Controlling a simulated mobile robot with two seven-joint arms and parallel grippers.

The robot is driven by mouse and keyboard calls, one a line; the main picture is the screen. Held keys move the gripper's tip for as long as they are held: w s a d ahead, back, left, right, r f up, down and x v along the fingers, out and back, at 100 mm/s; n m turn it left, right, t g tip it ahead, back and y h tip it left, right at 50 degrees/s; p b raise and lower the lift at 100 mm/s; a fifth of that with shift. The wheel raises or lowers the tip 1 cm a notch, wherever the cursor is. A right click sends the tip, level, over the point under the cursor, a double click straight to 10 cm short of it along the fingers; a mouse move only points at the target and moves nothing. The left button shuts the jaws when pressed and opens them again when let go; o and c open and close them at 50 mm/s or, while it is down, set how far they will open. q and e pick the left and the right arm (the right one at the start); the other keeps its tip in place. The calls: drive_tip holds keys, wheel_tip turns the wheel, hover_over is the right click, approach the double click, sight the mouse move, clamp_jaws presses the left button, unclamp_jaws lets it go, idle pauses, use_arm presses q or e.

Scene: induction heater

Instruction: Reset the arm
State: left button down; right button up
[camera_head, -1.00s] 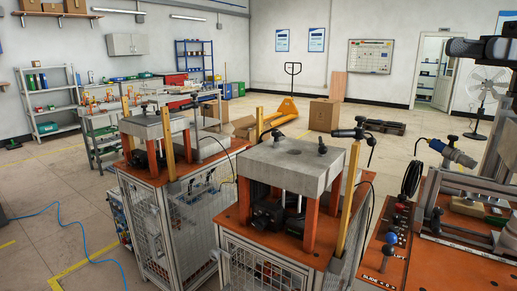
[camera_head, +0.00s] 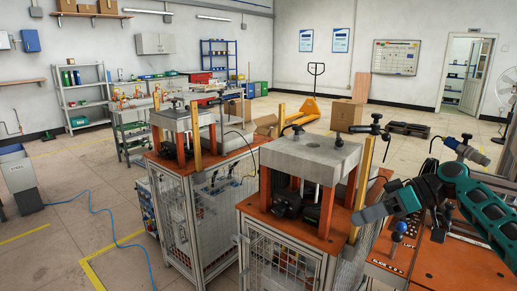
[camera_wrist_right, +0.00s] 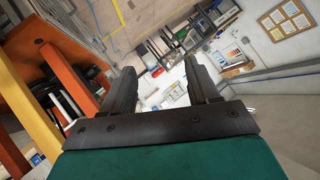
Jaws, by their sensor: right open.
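My right arm comes in from the right edge in the head view, teal and dark. Its gripper (camera_head: 362,214) points left, in front of the yellow post of the nearer press stand (camera_head: 310,160). In the right wrist view the two dark fingers of my right gripper (camera_wrist_right: 160,80) stand apart with nothing between them. That view looks tilted across the room, with orange and yellow posts close on the left. My left arm and gripper are not in view.
A second press stand (camera_head: 184,125) stands left of the nearer one. An orange bench (camera_head: 455,265) with knobs lies below my right arm. A blue hose (camera_head: 105,225) runs over the floor at left. A cardboard box (camera_head: 346,115) and a yellow pallet jack (camera_head: 300,110) stand behind.

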drive_tip(key=s+a+f+m+t+h, duration=0.1)
drive_tip(key=s+a+f+h, duration=0.15)
drive_tip(key=f, duration=0.65)
drive_tip(key=s+a+f+m+t+h, duration=0.1)
drive_tip(key=s+a+f+m, duration=0.2)
drive_tip(key=f, duration=0.6)
drive_tip(key=s+a+f+t+h, duration=0.15)
drive_tip(key=s+f, duration=0.25)
drive_tip(key=f, duration=0.5)
drive_tip(key=s+m+t+h, duration=0.1)
drive_tip(key=s+t+h, duration=0.1)
drive_tip(key=s, duration=0.6)
drive_tip(key=s+d+f+m+t+h, duration=0.1)
drive_tip(key=s+t+h, duration=0.1)
drive_tip(key=s, duration=0.7)
drive_tip(key=shift+f+m+t+h, duration=0.3)
drive_tip(key=shift+t+h, duration=0.1)
drive_tip(key=shift+t, duration=0.35)
